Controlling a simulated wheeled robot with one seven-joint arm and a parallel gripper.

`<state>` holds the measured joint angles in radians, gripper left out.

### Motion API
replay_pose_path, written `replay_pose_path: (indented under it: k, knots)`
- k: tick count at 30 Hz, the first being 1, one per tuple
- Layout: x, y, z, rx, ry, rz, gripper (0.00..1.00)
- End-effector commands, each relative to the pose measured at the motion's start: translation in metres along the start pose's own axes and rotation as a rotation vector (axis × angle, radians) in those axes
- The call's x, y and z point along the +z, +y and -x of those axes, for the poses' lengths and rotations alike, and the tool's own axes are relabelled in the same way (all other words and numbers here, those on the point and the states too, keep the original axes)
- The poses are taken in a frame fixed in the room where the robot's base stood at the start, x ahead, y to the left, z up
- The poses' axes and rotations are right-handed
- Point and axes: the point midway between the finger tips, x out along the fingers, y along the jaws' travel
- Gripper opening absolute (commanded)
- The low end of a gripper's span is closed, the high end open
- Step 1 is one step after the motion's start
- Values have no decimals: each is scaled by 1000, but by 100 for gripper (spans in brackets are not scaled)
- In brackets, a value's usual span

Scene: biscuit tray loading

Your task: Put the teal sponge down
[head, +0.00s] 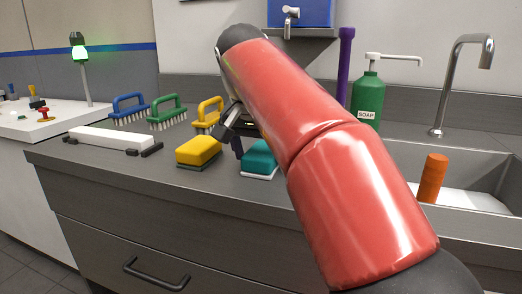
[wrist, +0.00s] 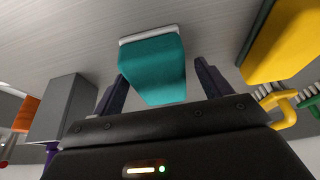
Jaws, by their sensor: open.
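The teal sponge (head: 259,158) rests on the grey counter (head: 150,186), right of the yellow sponge (head: 198,151). In the wrist view the teal sponge (wrist: 153,68) shows its light pad against the counter. It stands between the two spread fingers of my gripper (wrist: 155,88), with a visible gap on each side. My gripper is open. In the head view my red arm covers much of the counter, and only part of the gripper (head: 236,132) shows.
Blue, green and yellow-handled brushes (head: 165,110) stand behind the sponges. A white bar (head: 110,138) lies at the left. A green soap bottle (head: 368,98), a sink (head: 480,172) and an orange cylinder (head: 432,178) are at the right. The counter's front strip is clear.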

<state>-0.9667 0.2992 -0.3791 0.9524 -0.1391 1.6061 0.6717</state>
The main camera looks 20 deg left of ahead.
Motion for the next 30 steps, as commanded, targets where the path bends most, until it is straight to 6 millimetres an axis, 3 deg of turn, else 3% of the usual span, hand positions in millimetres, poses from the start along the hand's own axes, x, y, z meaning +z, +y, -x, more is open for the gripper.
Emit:
replay_pose_path:
  k: [5, 9, 18, 30]
  knots:
    - [2, 0, -6, 0, 1, 0, 77]
    - [0, 0, 22, -3, 3, 0, 77]
    - [-6, -4, 56, -1, 4, -2, 77]
    - [-4, -3, 75, -1, 1, 0, 77]
